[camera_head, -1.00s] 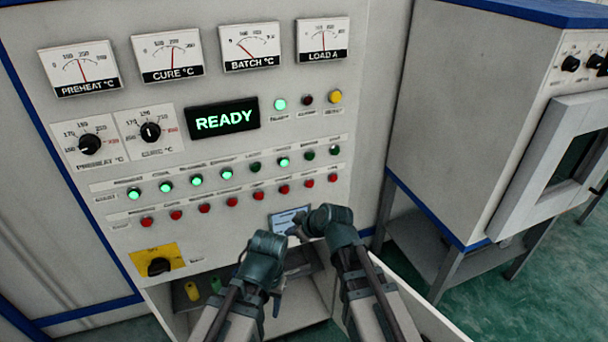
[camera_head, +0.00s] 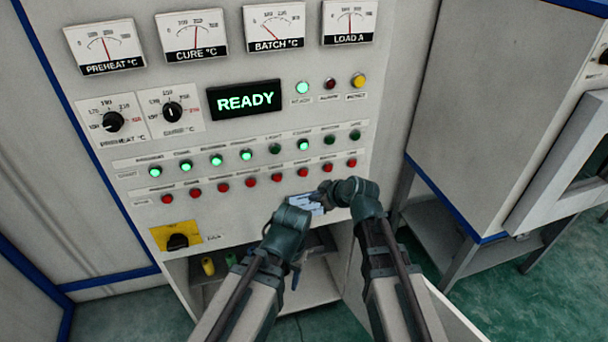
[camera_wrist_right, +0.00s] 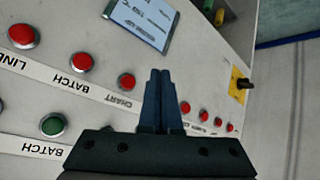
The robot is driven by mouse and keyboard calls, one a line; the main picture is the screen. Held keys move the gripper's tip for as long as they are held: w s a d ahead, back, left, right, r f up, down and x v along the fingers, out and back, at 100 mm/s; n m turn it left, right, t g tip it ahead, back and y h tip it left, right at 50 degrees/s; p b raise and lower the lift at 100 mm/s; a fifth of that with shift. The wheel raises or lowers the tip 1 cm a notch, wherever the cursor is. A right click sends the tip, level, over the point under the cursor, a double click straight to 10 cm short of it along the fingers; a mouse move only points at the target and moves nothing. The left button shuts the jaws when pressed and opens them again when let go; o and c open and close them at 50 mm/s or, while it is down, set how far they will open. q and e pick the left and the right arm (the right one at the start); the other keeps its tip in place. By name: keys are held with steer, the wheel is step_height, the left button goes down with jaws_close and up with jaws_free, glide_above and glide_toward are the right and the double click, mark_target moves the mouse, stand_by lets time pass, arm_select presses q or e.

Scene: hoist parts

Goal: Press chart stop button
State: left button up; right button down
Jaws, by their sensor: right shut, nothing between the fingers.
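The red chart stop button (camera_head: 302,172) is in the lower row on the cabinet panel, third from the right. In the right wrist view it is the red button (camera_wrist_right: 126,82) beside the upside-down "CHART" label. My right gripper (camera_head: 318,197) is just below that row, over the small pale-blue plate; its shut, empty fingers (camera_wrist_right: 160,72) show to the right of the chart button in the wrist view. I cannot tell whether they touch the panel. My left gripper (camera_head: 290,215) is close beside it, lower left; its fingers do not show clearly.
Other red stop buttons (camera_head: 250,182) sit close on both sides, with a row of green buttons (camera_head: 246,155) above. The pale-blue plate (camera_head: 305,203) is partly covered by my grippers. A yellow-backed rotary switch (camera_head: 177,239) is lower left. An open compartment (camera_head: 310,280) lies below.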

mark_target(302, 177)
steer(key=w+a, duration=0.2)
steer(key=w, duration=0.5)
steer(key=shift+a, duration=0.2)
steer(key=shift+w, duration=0.25)
stand_by(1.6)
steer(key=shift+w+a, duration=0.15)
steer(key=shift+w, duration=0.1)
steer(key=shift+w+a, duration=0.1)
steer(key=shift+w, duration=0.35)
stand_by(0.8)
steer(key=shift+s, duration=0.1)
steer(key=shift+s+d, duration=0.25)
steer(key=shift+s, duration=0.5)
steer(key=shift+s, duration=0.1)
steer(key=s, duration=0.1)
steer(key=s+d, duration=0.1)
steer(key=s, duration=0.2)
steer(key=shift+s+d, duration=0.25)
steer(key=shift+s, duration=0.05)
